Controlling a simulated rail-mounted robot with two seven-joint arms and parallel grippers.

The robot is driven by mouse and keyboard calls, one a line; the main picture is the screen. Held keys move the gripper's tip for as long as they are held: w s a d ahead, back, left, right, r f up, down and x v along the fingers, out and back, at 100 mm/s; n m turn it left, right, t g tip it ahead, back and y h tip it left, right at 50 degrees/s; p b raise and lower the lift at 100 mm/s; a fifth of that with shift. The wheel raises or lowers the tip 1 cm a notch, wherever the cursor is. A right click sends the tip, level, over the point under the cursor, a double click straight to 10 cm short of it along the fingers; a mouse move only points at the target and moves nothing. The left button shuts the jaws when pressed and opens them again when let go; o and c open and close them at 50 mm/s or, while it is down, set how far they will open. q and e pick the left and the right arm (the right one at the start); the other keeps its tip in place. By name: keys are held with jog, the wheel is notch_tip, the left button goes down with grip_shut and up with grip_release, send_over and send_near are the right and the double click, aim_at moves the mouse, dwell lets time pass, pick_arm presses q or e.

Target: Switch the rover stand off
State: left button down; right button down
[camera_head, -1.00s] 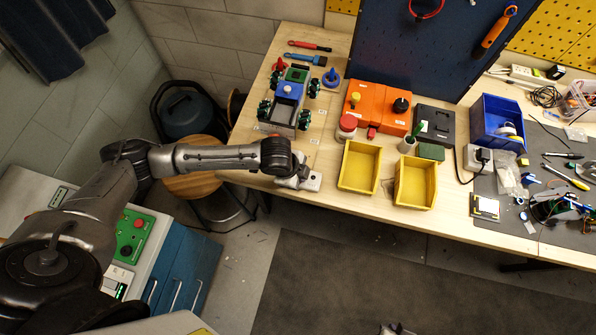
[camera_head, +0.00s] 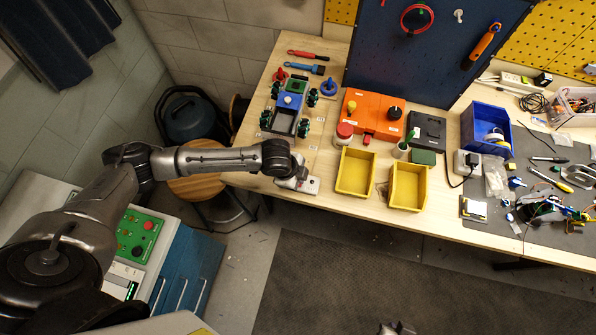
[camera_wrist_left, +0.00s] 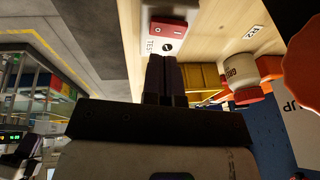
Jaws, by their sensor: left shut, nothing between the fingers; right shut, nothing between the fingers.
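The rover stand (camera_head: 302,126) is at the left end of the bench, carrying a small blue and grey rover (camera_head: 291,99) with dark green wheels. A small white switch box with a red rocker (camera_head: 312,184) lies at the bench's front edge. In the left wrist view the red rocker (camera_wrist_left: 167,28) is beside the word TEST; I cannot tell which side is pressed. My left gripper (camera_wrist_left: 165,58) is shut and empty, its tips just short of the rocker; contact is unclear. In the head view my left wrist hides its fingers. My right gripper (camera_head: 394,329), shut and empty, shows at the bottom edge, away from the bench.
Two yellow bins (camera_head: 356,150) and an orange box (camera_head: 362,128) stand right of the switch box. A red-capped white jar (camera_head: 344,133) is close by. A blue bin (camera_head: 466,132) and loose tools are farther right. The floor before the bench is clear.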

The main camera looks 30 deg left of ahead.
pick_arm(q)
jog(key=v, duration=1)
jog(key=shift+s+d+r, duration=0.3)
jog(key=shift+s+d, duration=0.05)
jog(key=shift+s, duration=0.15)
pick_arm(e)
jog(key=shift+s+r, duration=0.15)
jog(key=shift+r, duration=0.15)
